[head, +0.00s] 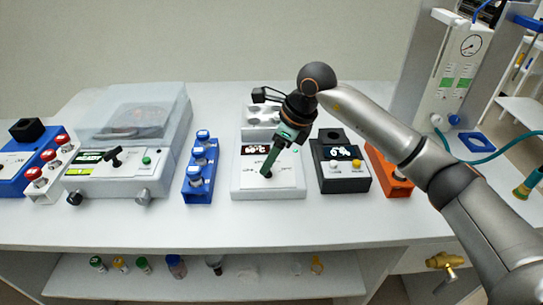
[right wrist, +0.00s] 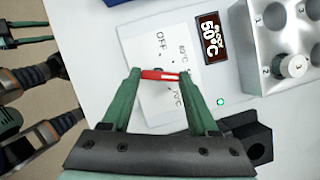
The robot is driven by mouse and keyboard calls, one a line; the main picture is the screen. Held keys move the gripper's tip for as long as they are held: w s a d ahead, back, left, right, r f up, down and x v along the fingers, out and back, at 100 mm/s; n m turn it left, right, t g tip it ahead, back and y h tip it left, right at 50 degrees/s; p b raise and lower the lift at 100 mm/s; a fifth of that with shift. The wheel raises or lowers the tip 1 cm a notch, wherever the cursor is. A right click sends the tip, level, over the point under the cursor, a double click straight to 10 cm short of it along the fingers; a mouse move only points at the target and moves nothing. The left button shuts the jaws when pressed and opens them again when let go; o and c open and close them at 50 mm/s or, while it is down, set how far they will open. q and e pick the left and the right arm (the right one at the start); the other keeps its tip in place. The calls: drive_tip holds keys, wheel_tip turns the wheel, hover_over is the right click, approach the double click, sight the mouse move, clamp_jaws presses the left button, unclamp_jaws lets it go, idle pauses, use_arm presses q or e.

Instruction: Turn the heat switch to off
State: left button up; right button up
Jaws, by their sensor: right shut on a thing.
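The heat switch (right wrist: 160,75) is a small red bar on the white front panel (right wrist: 152,100) of the heating block. Labels around it include OFF and temperature marks. My right gripper (right wrist: 160,75) is shut on the bar, one green finger at each end. In the head view my right gripper (head: 268,172) reaches down to the panel and hides most of the switch. Which mark the switch points at is unclear. The lit display (right wrist: 211,37) reads about 50 °C, and a green lamp (right wrist: 221,101) glows beside it. Parts of my left arm seem to show at the wrist view's left edge.
A blue vial rack (head: 198,185) stands left of the heating block, and a black device (head: 338,180) and an orange one (head: 388,178) stand right. A lidded machine (head: 120,165) is further left. The bench front (head: 200,225) is clear.

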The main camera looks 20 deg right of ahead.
drive_tip(key=n, duration=0.2)
drive_tip(key=n+g, duration=0.1)
drive_tip(key=n, duration=0.1)
drive_tip(key=shift+w+r+y+b, duration=0.1)
drive_tip(key=shift+w+y+b, duration=0.1)
drive_tip(key=shift+y+b, duration=0.2)
drive_tip(key=shift+w+n+g, duration=0.15)
drive_tip(key=shift+n+g, duration=0.85)
drive_tip(key=shift+n, duration=1.2)
drive_tip(key=o, duration=1.4)
drive_tip(key=v, duration=1.2)
drive_tip(key=shift+d+r, duration=0.1)
drive_tip(key=shift+r, duration=0.1)
